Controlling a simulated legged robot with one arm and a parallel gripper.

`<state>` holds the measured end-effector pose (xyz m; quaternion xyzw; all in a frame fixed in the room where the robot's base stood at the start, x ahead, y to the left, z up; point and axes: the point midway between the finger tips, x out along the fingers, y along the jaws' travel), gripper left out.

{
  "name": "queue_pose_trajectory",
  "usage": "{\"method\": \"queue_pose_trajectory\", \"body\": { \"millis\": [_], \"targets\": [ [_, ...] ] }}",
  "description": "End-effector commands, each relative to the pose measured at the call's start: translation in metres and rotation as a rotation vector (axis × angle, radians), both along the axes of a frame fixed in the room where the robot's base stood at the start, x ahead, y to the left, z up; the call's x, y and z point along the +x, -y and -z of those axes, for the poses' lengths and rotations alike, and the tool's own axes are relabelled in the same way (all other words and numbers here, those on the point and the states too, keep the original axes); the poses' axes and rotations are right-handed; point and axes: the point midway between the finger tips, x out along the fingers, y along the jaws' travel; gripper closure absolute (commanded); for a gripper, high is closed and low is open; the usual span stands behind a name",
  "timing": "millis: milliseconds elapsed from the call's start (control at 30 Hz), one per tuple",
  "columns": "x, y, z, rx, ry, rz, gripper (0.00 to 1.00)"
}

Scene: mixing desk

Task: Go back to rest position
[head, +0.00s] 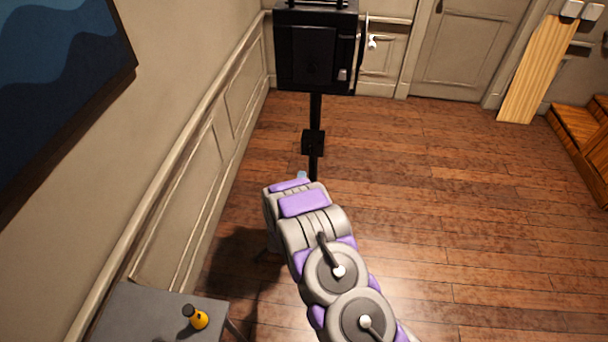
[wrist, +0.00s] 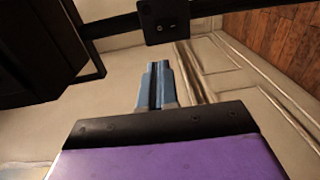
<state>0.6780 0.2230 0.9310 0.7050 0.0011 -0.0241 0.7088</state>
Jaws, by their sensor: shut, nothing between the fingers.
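My gripper (wrist: 158,68) shows in the wrist view as two blue-grey fingers pressed together, shut and empty. The wall and a black frame lie beyond its tips in that view. In the head view my grey and purple arm reaches up the middle of the picture, over the wooden floor. Only a small bluish bit of the gripper (head: 302,175) shows there past the arm's end, near the black post. I cannot tell how far the fingers are from the post.
A black box (head: 318,55) stands on a black post (head: 315,110) ahead. A grey table (head: 150,318) with a yellow, black-topped object (head: 197,317) is at lower left. A panelled wall (head: 195,165) runs along the left. Wooden floor (head: 450,220) is open to the right, before wooden steps (head: 583,135).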

Motion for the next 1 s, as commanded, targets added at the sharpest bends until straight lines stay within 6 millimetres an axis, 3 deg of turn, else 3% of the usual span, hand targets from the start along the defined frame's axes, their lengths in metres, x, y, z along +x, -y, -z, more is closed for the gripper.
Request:
{"method": "queue_pose_trajectory", "body": {
  "millis": [300, 567, 833, 1000],
  "targets": [
    [0.000, 0.007, -0.001, 0.005, -0.001, 0.002, 1.00],
    [0.002, 0.001, -0.003, 0.018, -0.013, 0.001, 1.00],
    [0.013, -0.001, -0.032, 0.263, -0.197, -0.001, 1.00],
    [0.008, 0.004, -0.059, 0.448, -0.355, 0.009, 1.00]
  ]
}}
